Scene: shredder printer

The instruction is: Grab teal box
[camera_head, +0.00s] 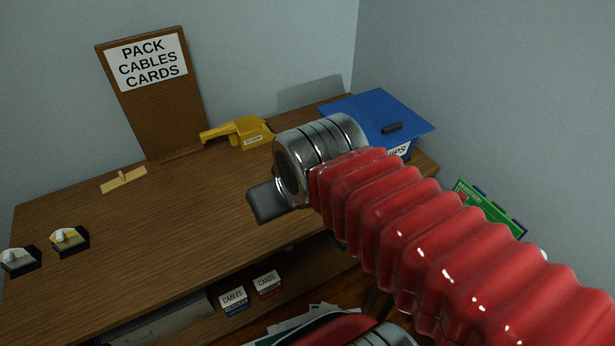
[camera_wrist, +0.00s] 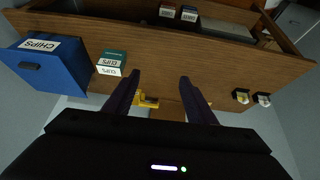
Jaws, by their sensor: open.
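The small teal box (camera_wrist: 113,55) shows in the wrist view, left of centre on the table next to the blue box, with a white label on its front. I cannot pick it out in the head view, where my red arm and wrist cover part of the table. My gripper (camera_wrist: 159,76) is open and empty in the wrist view, its two dark fingers spread apart. The teal box is to the left of the left finger, apart from it. In the head view, a grey finger (camera_head: 268,201) shows above the table.
A blue box labelled CHIPS (camera_wrist: 50,62) stands beside the teal box. A yellow tool (camera_head: 240,132) lies near the back wall by a PACK CABLES CARDS sign (camera_head: 150,80). CABLES (camera_head: 233,301) and CARDS (camera_head: 267,283) boxes sit on the lower shelf. The table's left-middle is mostly clear.

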